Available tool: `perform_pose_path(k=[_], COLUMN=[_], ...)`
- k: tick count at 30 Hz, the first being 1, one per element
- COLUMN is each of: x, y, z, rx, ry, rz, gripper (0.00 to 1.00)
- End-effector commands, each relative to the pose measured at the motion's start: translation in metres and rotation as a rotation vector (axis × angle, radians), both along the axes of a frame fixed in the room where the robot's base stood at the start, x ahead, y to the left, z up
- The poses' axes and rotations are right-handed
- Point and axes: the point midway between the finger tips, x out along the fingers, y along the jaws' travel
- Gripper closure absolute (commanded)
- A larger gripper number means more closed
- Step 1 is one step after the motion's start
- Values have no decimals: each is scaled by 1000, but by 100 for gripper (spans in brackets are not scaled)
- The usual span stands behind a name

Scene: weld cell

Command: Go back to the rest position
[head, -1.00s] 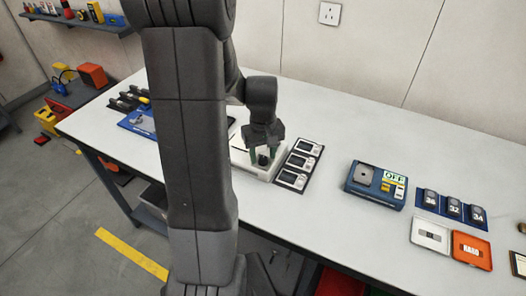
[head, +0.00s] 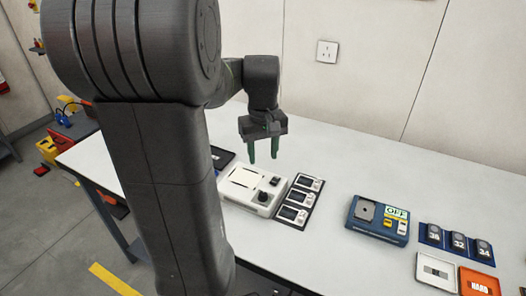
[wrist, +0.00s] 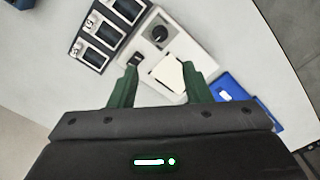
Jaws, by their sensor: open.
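My gripper (head: 263,150) is open and empty, with its two green fingers pointing down, raised above the white table (head: 320,150). Below it is a white device (head: 238,186) with a black knob (head: 263,197). In the wrist view my gripper (wrist: 160,88) shows both fingers apart, and the white device (wrist: 185,45) lies beyond them. Nothing is between the fingertips apart from the view of the device below. My arm hides part of the table's left side in the head view.
A dark rack of several small display units (head: 298,200) lies right of the device. A blue box marked OFF (head: 377,218) stands further right. Numbered blocks (head: 457,242), a white tray (head: 437,272) and an orange tray (head: 480,282) are at the right. The wall has a socket (head: 327,51).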

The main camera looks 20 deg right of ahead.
Motion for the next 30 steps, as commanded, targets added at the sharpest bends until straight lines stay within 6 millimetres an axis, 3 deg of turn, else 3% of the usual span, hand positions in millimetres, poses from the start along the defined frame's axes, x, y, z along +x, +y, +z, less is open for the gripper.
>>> perform_pose_path(k=[17, 20, 30], x=[0, 0, -1], y=[0, 0, 0], z=[-7, -19, -86], rx=[1, 2, 3], ry=[3, 4, 7], rz=[0, 0, -1], gripper=[56, 56, 56])
